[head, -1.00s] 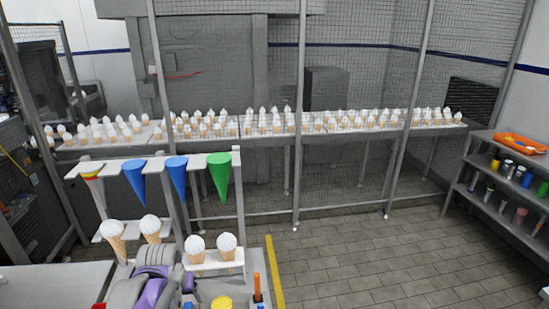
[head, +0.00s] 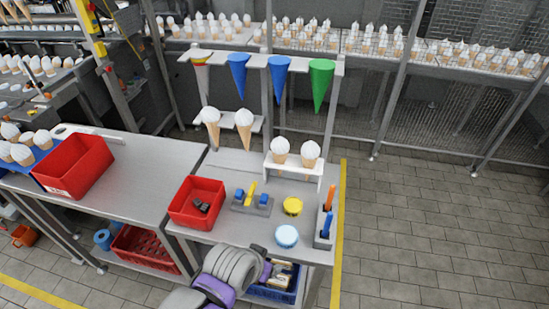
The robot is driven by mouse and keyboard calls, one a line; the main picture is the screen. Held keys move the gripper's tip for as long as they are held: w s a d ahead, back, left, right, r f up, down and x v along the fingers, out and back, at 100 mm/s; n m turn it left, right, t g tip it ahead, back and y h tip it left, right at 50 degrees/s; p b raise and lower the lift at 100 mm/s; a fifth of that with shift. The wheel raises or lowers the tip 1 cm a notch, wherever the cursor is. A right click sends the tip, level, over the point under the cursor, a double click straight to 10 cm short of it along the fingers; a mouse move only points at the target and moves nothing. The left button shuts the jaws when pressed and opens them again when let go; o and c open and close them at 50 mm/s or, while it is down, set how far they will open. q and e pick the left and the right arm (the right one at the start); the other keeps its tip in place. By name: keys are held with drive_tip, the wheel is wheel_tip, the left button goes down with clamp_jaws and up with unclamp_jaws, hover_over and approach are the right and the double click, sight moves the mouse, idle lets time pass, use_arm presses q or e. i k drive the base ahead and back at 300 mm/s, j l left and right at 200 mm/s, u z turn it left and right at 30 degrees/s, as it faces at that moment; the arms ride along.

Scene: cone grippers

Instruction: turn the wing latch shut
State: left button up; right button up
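The wing latch (head: 251,194) appears to be the yellow bar on a grey base plate (head: 252,207), on the grey workbench in the head view. The yellow bar lies between two blue blocks, crosswise to their row, with its far end leaning slightly right. Part of one of my arms (head: 235,270), grey with purple parts, shows at the bottom of the picture, nearer than the bench front. I cannot tell which arm it is. No gripper fingers show, and nothing touches the latch.
A red bin (head: 197,203) with dark pieces stands left of the latch. A yellow lid (head: 292,206), a light blue lid (head: 287,236) and a holder with orange and blue sticks (head: 325,225) are to the right. Cones on a white stand (head: 292,167) are behind.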

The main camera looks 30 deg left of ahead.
sight(252, 189)
drive_tip(key=j+u, duration=0.35)
drive_tip(key=u, duration=0.15)
drive_tip(key=j+u, duration=0.35)
drive_tip(key=u, duration=0.15)
drive_tip(key=i+j+u, duration=0.2)
drive_tip(key=u, duration=0.3)
